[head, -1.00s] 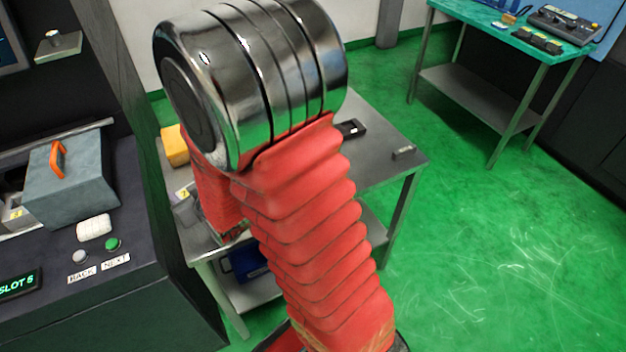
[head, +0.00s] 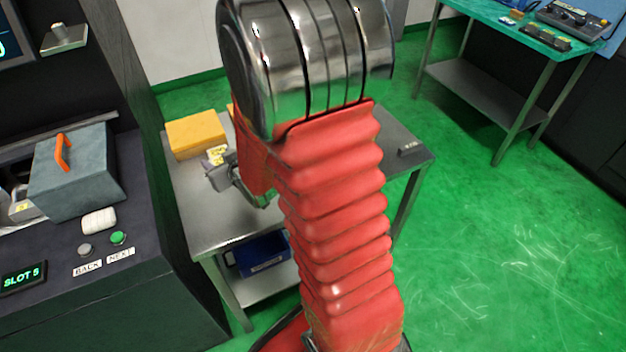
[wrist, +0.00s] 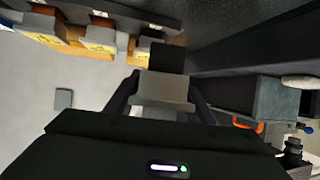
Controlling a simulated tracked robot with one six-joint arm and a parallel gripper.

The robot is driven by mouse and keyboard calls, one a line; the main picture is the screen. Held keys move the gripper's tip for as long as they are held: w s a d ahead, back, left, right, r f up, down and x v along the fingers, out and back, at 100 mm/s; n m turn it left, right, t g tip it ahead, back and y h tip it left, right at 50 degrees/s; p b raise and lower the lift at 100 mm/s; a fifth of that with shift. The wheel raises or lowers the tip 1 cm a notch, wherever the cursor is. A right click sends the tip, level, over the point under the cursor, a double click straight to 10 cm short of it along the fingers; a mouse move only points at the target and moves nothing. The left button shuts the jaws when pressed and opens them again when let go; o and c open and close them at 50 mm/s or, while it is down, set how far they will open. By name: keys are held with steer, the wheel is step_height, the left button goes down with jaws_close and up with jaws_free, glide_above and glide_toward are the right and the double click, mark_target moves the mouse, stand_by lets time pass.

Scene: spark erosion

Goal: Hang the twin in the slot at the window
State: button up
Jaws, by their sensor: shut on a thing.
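My gripper (wrist: 165,98) is shut on a grey block with a dark upper part (wrist: 165,87), which I take for the twin. In the head view my gripper (head: 222,176) is over the side table's left part, and a yellow-marked piece (head: 217,155) shows at its jaws. The window is the dark opening in the machine at the left, partly hidden by a grey box with an orange handle. A slot piece with a yellow label (head: 24,207) shows there. The green display (head: 23,277) reads SLOT 5. The held block is apart from the window.
The grey box (head: 78,172) also shows at the right of the wrist view (wrist: 275,105). BACK (head: 85,249) and NEXT (head: 118,237) buttons sit on the machine's ledge. A yellow block (head: 195,137) stands on the side table (head: 215,225). A blue bin (head: 262,254) is below.

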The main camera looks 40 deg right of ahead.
steer(key=s+d+h, duration=0.1)
steer(key=s+d, duration=0.3)
steer(key=d, duration=0.5)
steer(key=s+d+r+m+h, duration=0.1)
steer(key=s+d, duration=0.3)
steer(key=d, duration=0.6)
steer(key=s+d+m, duration=0.1)
steer(key=s+d, duration=0.3)
steer(key=d, duration=0.5)
steer(key=shift+d+r+h, duration=0.15)
steer(key=shift+r+h, duration=0.2)
steer(key=shift+h, duration=0.05)
steer(key=shift+f, duration=2.9)
steer(key=shift+f, duration=2.1)
steer(key=shift+f, duration=0.15)
